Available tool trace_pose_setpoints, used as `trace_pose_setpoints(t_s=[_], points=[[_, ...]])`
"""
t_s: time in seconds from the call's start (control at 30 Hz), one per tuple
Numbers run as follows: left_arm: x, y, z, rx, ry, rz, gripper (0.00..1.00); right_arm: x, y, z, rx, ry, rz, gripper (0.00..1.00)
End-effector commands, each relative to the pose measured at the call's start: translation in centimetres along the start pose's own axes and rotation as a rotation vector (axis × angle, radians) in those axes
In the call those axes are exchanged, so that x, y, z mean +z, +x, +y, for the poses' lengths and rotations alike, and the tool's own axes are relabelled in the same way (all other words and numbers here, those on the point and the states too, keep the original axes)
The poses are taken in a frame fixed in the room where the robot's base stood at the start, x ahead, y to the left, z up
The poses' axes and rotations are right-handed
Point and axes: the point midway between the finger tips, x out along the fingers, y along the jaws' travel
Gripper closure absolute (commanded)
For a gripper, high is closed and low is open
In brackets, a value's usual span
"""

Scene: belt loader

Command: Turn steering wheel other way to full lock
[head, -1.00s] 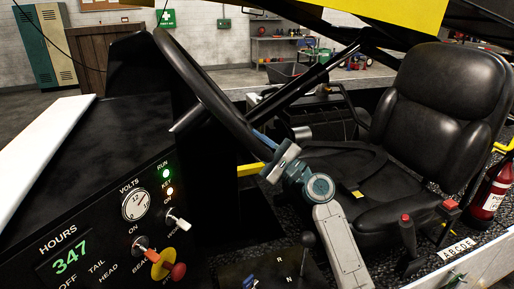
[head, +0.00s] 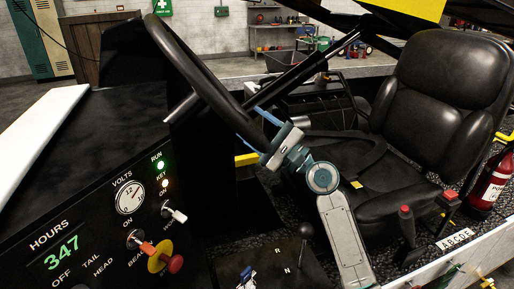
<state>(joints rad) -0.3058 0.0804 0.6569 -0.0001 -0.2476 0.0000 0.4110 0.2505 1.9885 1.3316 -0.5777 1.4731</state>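The black steering wheel (head: 196,72) stands tilted at the left of centre in the head view. My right gripper (head: 258,128), whose arm comes up from the bottom, is at the lower part of the rim. Its blue fingers are spread, one on each side of the rim, and look open around it. Whether either finger touches the rim is hard to tell.
A black dash panel with an hour meter (head: 66,254), a volt gauge (head: 129,198) and a red knob (head: 175,264) lies left. A gear lever (head: 305,232) stands below the wheel. The black seat (head: 452,95) and a fire extinguisher (head: 489,188) are right.

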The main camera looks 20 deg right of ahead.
Motion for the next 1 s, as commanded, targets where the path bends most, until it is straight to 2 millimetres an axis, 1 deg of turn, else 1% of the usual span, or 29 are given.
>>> trace_pose_setpoints(t_s=[0.03,0.2,0.3,0.5,0.7,1.0], points=[[-0.2,-0.2,0.1,0.001,-0.001,0.002,0.55,1.8,-0.5,-0.2,-0.01,-0.005,-0.011,0.55],[-0.5,-0.3,0.0,0.0,-0.001,0.005,0.55,5.3,-2.5,0.7,-0.009,-0.003,-0.01,0.55],[-0.2,-0.3,-0.1,-0.001,0.0,0.002,0.55,7.2,-3.6,1.2,-0.006,-0.002,-0.008,0.55],[0.1,-0.3,-0.1,-0.001,0.0,-0.001,0.55,9.8,-5.2,1.9,-0.005,-0.001,-0.006,0.55],[0.1,-0.3,-0.1,-0.001,0.0,0.0,0.55,10.8,-5.8,2.2,-0.003,0.0,-0.005,0.55],[0.0,-0.3,-0.1,-0.001,0.0,0.001,0.55,10.8,-5.8,2.2,-0.003,-0.001,-0.004,0.55]])
